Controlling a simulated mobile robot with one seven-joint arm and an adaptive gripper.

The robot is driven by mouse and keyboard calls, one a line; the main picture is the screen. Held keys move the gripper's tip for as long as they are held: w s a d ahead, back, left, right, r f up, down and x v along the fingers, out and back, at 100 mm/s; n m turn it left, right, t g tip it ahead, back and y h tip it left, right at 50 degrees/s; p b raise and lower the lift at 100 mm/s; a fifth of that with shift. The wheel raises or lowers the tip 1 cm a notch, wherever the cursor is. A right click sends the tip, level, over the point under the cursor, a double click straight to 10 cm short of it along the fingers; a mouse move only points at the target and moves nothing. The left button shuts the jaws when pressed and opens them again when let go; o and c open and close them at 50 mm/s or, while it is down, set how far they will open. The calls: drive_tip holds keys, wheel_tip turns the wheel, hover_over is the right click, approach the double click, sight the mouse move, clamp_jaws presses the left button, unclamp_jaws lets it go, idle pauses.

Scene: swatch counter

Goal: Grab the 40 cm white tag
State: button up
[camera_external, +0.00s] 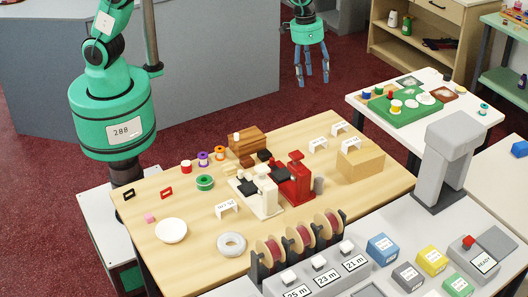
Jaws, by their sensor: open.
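Several small white tent tags stand on the wooden table (150,197). One tag (227,207) is at the front, left of the cream machine. A second tag (318,144) and a third tag (339,128) are at the back right. Another tag (351,145) is on or just behind the tan box. Their print is too small to read, so I cannot tell which says 40 cm. My gripper (312,81), with blue fingers, points down beyond the table's far edge, well apart from every tag. It is open and empty.
A cream machine (261,190) and a red machine (293,178) stand mid-table, with a brown wooden block (246,139) behind. The tan box (361,165) is at right. A white bowl (171,231) and grey ring (231,244) are at front left. Ribbon reels (300,236) line the front.

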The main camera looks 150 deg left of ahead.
drive_tip(key=s+a+f+n, duration=0.3)
drive_tip(key=s+a+f, duration=0.1)
drive_tip(key=a+f, duration=0.75)
drive_tip(key=n+g+h+p, duration=0.1)
drive_tip(key=n, duration=0.1)
hover_over(342, 126)
wheel_tip(342, 126, down, 12)
drive_tip(key=shift+s+a+r, duration=0.15)
drive_tip(key=shift+a+r, duration=0.05)
drive_tip(key=shift+r, duration=0.05)
drive_tip(key=shift+f, duration=0.15)
drive_tip(key=shift+f, duration=4.2)
drive_tip(key=shift+d+f, duration=0.15)
drive_tip(key=shift+f, duration=2.45)
